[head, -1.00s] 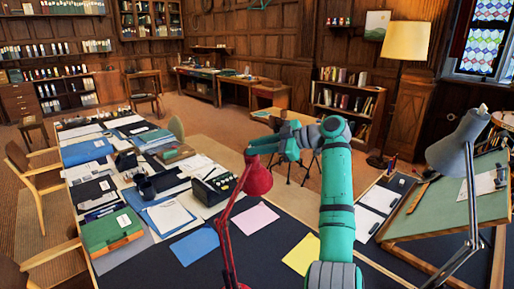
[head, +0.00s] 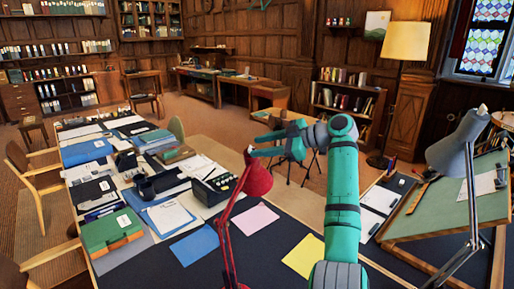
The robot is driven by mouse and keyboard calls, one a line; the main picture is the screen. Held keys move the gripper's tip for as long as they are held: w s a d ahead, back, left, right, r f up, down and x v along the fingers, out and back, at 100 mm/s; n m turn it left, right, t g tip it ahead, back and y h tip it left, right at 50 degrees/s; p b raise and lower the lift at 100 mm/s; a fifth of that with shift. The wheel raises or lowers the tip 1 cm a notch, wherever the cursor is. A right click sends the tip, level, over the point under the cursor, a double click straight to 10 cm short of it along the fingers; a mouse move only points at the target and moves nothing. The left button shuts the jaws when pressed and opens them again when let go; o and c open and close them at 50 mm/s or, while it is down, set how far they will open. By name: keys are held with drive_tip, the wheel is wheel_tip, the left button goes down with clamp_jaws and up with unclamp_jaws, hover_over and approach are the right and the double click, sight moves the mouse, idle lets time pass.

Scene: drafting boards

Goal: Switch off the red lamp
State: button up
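The red lamp (head: 254,179) stands on the dark desk in the foreground, its shade tilted and its thin red arm (head: 226,245) running down to the bottom edge. A small pale knob (head: 249,150) shows at the top of the shade. Whether the lamp is lit cannot be told, as its opening faces away. My gripper (head: 258,145) reaches in from the right, just above the shade, its teal fingers pointing left with a gap between them. It looks open and empty, with the lower finger close to the knob. Whether they touch is unclear.
A grey lamp (head: 456,148) stands at the right by a green drafting board (head: 455,205). Blue (head: 195,246), pink (head: 255,217) and yellow (head: 303,257) sheets lie on the desk. A black desk device (head: 214,187) sits left of the red shade. Space above the desk is open.

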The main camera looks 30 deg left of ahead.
drive_tip(key=v, duration=0.8)
drive_tip(key=shift+d, duration=0.35)
drive_tip(key=shift+r, duration=0.15)
